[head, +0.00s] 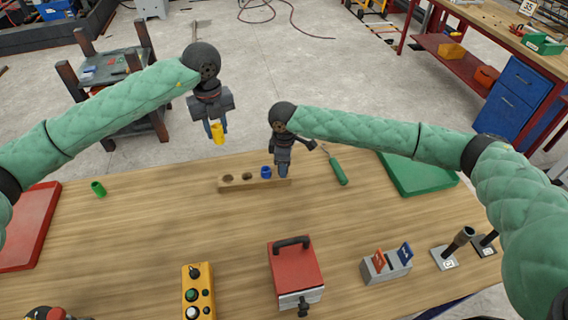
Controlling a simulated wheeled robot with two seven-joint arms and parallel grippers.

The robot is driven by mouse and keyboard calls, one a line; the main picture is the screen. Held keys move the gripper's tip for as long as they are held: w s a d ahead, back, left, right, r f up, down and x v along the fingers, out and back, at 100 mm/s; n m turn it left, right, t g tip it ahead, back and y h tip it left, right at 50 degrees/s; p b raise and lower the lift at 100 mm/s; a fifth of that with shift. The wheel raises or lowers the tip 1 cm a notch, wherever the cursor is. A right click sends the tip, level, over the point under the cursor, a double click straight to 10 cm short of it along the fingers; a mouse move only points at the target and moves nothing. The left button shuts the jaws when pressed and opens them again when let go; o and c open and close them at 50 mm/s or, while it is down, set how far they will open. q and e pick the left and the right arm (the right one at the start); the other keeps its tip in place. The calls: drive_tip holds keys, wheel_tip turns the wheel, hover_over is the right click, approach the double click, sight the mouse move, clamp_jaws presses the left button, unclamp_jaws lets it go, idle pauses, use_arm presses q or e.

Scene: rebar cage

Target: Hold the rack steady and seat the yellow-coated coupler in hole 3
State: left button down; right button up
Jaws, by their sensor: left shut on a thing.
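The yellow-coated coupler (217,136) is held upright in my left gripper (216,124), which is shut on it, in the air above and left of the rack. The wooden rack (254,185) lies near the table's far edge. Two open holes show at its left and middle, and a blue coupler (266,172) stands in the hole to the right of them. My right gripper (283,174) points down at the rack's right end and hides that part. Whether its fingers grip the rack is too small to tell.
A green coupler (98,189) lies on the table at left. A green-handled screwdriver (338,172) and a green tray (418,174) are right of the rack. A red toolbox (295,268), yellow button box (198,290) and grey card holder (385,267) stand in front. The table's middle is clear.

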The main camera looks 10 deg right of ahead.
clamp_jaws()
use_arm(q)
drive_tip(key=shift+f, duration=0.1)
